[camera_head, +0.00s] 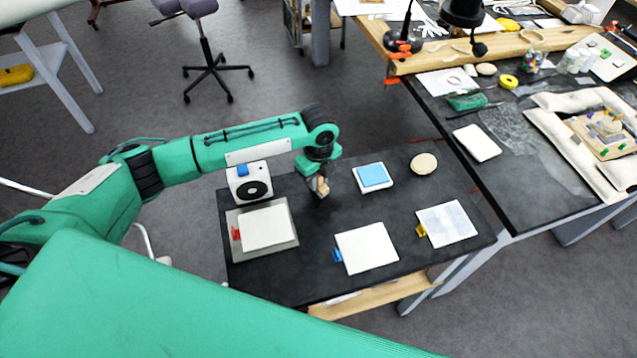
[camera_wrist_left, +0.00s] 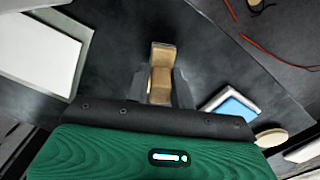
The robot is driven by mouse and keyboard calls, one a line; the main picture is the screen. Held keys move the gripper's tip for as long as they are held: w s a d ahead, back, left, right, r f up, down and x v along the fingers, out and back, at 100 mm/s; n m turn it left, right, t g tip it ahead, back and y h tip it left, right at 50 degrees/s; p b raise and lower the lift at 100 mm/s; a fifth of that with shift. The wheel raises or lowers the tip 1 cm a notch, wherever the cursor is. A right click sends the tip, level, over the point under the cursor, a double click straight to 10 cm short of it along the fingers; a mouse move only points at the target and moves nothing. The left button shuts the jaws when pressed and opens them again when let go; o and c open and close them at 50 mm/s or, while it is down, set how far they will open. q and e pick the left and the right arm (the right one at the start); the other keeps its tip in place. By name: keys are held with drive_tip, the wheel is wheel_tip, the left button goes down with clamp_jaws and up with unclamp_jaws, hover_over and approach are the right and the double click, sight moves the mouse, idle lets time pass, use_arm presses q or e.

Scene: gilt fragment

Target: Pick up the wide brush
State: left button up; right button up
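My left gripper (camera_head: 319,188) is above the black table, between the white box and the blue-topped pad. It is shut on a tan, wooden-looking piece, which I take to be the wide brush (camera_head: 323,186). In the left wrist view the brush (camera_wrist_left: 161,72) sits between the two dark fingers of the left gripper (camera_wrist_left: 162,90), with its broader end sticking out past them. The brush's bristles cannot be made out. My right gripper is not in view.
The black table (camera_head: 320,228) carries a white box with a black disc (camera_head: 249,182), a blue-topped pad (camera_head: 373,176), a round cream disc (camera_head: 423,163) and white sheets with red (camera_head: 265,228), blue (camera_head: 367,248) and yellow (camera_head: 447,223) clips. A cluttered workbench (camera_head: 545,190) adjoins at right.

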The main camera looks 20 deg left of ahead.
use_arm(q)
clamp_jaws()
drive_tip(key=shift+r, duration=0.55)
wheel_tip(320, 180, up, 19)
drive_tip(key=b, duration=0.3)
drive_tip(key=shift+o, duration=1.2)
unclamp_jaws()
drive_tip(key=c, duration=0.3)
